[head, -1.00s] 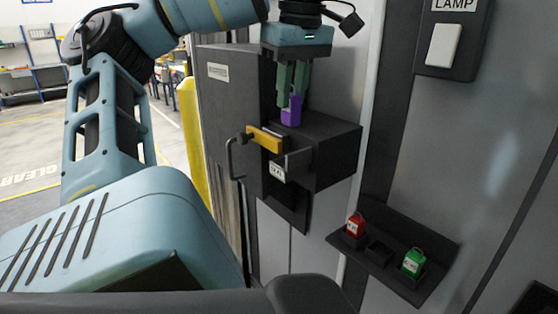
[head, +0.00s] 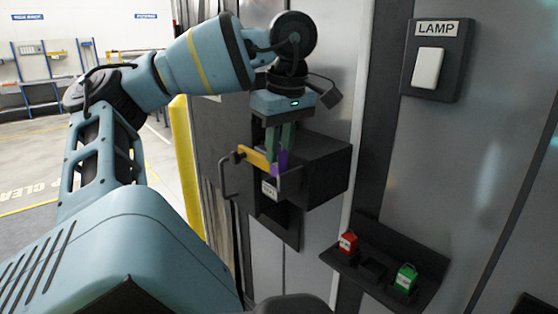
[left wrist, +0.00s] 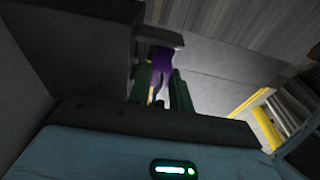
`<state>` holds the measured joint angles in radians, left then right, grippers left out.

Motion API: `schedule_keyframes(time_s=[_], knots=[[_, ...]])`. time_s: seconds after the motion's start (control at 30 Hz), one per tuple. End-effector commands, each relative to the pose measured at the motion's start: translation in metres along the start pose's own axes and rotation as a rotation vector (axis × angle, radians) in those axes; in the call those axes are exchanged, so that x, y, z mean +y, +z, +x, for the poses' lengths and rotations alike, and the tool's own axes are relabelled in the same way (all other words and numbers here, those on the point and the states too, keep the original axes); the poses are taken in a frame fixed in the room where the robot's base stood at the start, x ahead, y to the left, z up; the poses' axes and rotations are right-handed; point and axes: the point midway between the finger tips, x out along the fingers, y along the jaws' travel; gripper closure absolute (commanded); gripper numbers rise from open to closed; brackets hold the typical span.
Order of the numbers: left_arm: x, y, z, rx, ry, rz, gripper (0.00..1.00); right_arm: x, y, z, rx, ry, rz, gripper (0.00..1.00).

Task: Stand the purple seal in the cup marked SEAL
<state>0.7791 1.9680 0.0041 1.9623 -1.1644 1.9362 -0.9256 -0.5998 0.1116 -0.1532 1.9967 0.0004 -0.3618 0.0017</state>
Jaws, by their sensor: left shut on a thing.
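The purple seal (head: 281,163) hangs below my left gripper (head: 280,148), which points down and is shut on it. The seal also shows in the left wrist view (left wrist: 162,62), between the green fingers (left wrist: 160,88). In the head view it is beside the right end of the yellow bar, at the front of the dark box. A white label (head: 269,190) sits just below and left of the seal; its lettering is too small to read surely. The cup's opening cannot be made out, and I cannot tell whether the seal touches anything. My right gripper is not in view.
The dark box (head: 322,172) juts from the wall, with a yellow bar (head: 254,157) and a dark handle (head: 226,182) at its front. A shelf (head: 420,291) at lower right holds a red seal (head: 348,242) and a green seal (head: 405,278). A LAMP switch (head: 428,68) is above.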

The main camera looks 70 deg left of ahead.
Motion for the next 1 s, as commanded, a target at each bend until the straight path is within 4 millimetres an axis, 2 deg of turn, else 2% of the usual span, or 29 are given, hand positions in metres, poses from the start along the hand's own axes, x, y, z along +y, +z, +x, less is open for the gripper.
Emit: schedule_keyframes(time_s=[0.23,0.7,0.73,0.8,1.0], knots=[[-0.001,0.005,0.026,-0.002,0.001,0.002,1.00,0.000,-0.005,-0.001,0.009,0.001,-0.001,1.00],[0.000,0.006,0.033,-0.001,0.001,0.002,1.00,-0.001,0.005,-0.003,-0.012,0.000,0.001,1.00],[0.000,0.006,0.034,-0.001,0.001,0.001,0.78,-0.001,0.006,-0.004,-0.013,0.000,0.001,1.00],[0.000,0.005,0.033,-0.001,0.001,0.001,0.70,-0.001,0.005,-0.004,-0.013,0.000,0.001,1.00],[0.000,0.005,0.033,-0.001,0.000,0.001,0.70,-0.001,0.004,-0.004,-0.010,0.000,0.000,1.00]])
